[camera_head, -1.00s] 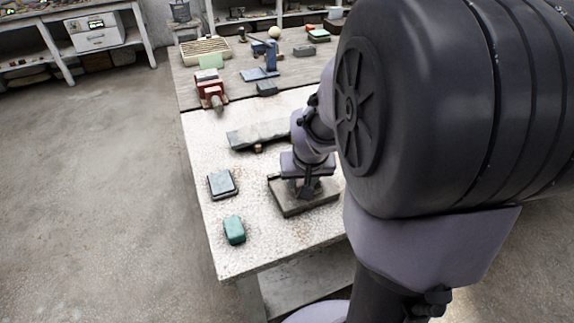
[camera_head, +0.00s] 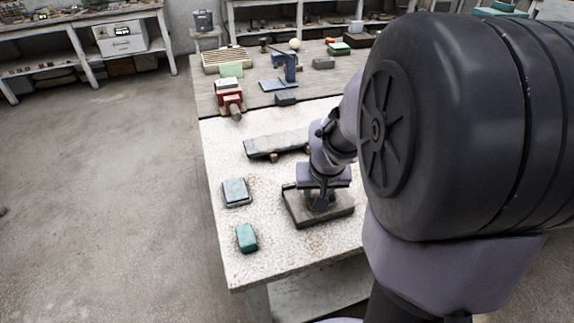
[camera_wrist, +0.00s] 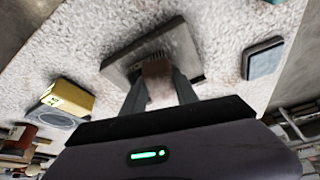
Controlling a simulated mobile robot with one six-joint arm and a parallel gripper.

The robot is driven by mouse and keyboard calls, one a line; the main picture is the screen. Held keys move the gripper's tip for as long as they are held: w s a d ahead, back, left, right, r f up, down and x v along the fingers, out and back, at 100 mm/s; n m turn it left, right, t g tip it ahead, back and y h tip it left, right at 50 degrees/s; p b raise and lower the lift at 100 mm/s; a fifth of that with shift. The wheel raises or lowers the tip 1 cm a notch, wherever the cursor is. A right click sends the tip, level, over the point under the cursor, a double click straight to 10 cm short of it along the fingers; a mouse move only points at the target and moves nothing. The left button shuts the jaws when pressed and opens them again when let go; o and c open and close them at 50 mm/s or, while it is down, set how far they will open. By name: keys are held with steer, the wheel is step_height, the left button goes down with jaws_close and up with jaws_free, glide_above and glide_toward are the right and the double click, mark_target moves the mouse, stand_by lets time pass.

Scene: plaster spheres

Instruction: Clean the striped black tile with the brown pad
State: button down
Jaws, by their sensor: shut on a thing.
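The striped black tile (camera_head: 335,214) lies on the pale speckled part of the bench, below my gripper (camera_head: 319,200). It looks dark grey-brown, and dark stripes show on it near the pad in the wrist view (camera_wrist: 121,63). My gripper (camera_wrist: 158,74) is shut on the brown pad (camera_wrist: 158,86), a small brown block between the two fingers. The pad is low over the middle of the tile; whether it touches the tile I cannot tell. In the head view the pad is hidden by my gripper and arm.
A blue-grey tile (camera_head: 237,192) and a teal block (camera_head: 246,238) lie left of the tile. A long grey slab (camera_head: 277,144) and a red vise (camera_head: 228,97) are behind. The wrist view shows a yellow block (camera_wrist: 68,97) beside a grey disc (camera_wrist: 54,118).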

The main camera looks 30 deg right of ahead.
steer(key=shift+w+d+f, duration=0.1)
steer(key=shift+w+d, duration=0.2)
steer(key=shift+w, duration=0.3)
steer(key=shift+s+a, duration=0.45)
steer(key=shift+s, duration=0.35)
steer(key=shift+s+a, duration=0.45)
steer(key=shift+s, duration=0.35)
steer(key=shift+w+d, duration=0.5)
steer(key=shift+w, duration=0.35)
steer(key=shift+w+d, duration=0.45)
steer(key=shift+w, duration=0.35)
steer(key=shift+s+r, duration=0.1)
steer(key=shift+r, duration=0.15)
steer(key=shift+s+a+r+p, duration=0.5)
steer(key=shift+s+r+p, duration=0.1)
steer(key=shift+s+r, duration=0.15)
steer(key=shift+f, duration=0.15)
steer(key=shift+f+b, duration=0.2)
steer(key=shift+b, duration=0.1)
